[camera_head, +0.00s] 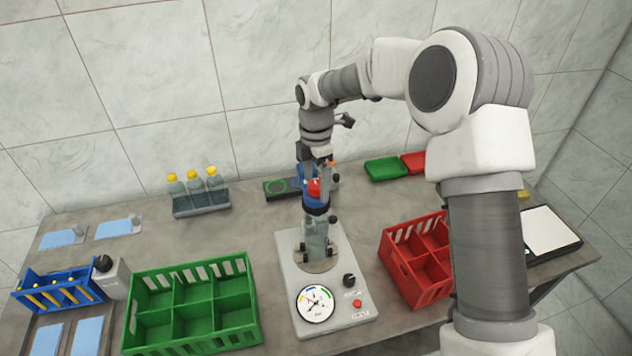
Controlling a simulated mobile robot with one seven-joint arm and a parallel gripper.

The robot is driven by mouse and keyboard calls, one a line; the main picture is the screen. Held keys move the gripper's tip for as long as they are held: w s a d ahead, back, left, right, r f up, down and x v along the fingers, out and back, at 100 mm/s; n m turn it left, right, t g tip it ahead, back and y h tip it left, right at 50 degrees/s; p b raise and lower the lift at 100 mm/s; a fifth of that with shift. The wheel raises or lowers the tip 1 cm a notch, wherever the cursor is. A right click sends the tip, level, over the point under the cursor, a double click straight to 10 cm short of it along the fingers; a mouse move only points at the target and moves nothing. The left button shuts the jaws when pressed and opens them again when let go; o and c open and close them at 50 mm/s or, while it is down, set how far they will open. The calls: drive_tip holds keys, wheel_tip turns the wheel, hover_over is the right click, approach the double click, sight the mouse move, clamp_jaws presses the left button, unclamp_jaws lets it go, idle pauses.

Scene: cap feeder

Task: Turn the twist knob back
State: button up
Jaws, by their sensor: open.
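A black twist knob (349,281) sits on the grey panel of the cap feeder station (290,262), to the right of a round dial gauge (315,304). Its turn angle is too small to read. My gripper (315,172) points down, open, above and behind the knob, apart from it. It is over or around a red and blue part (315,199) on top of a clear bottle-like body (315,238). My gripper's fingertips are partly hidden, and I cannot tell whether they touch that part.
A red button (357,303) is near the knob. A green crate (190,309) stands left and a red crate (384,256) right. A bottle rack (203,203), a grey box with a black knob (117,279) and a blue rack (20,290) are further left.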

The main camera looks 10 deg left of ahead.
sight(318, 184)
drive_tip(key=shift+r+p, duration=2.05)
drive_tip(key=shift+r, duration=1.05)
drive_tip(key=shift+d+r, duration=0.2)
drive_tip(key=s+d+r+m+t+b, duration=0.2)
drive_tip(key=s+d+r+m, duration=0.4)
drive_tip(key=d, duration=0.2)
drive_tip(key=s+d+r+m+t+b, duration=0.1)
drive_tip(key=s+d+r+m+b, duration=0.1)
drive_tip(key=s+d+r+m, duration=0.45)
drive_tip(key=s+d+f+m+t+b, duration=0.2)
drive_tip(key=s+d+m+b, duration=0.1)
drive_tip(key=s+d+m, duration=0.7)
drive_tip(key=shift+s+d+f+m+t, duration=0.15)
drive_tip(key=shift+s+f+m+t, duration=0.2)
drive_tip(key=shift+s+m, duration=1.7)
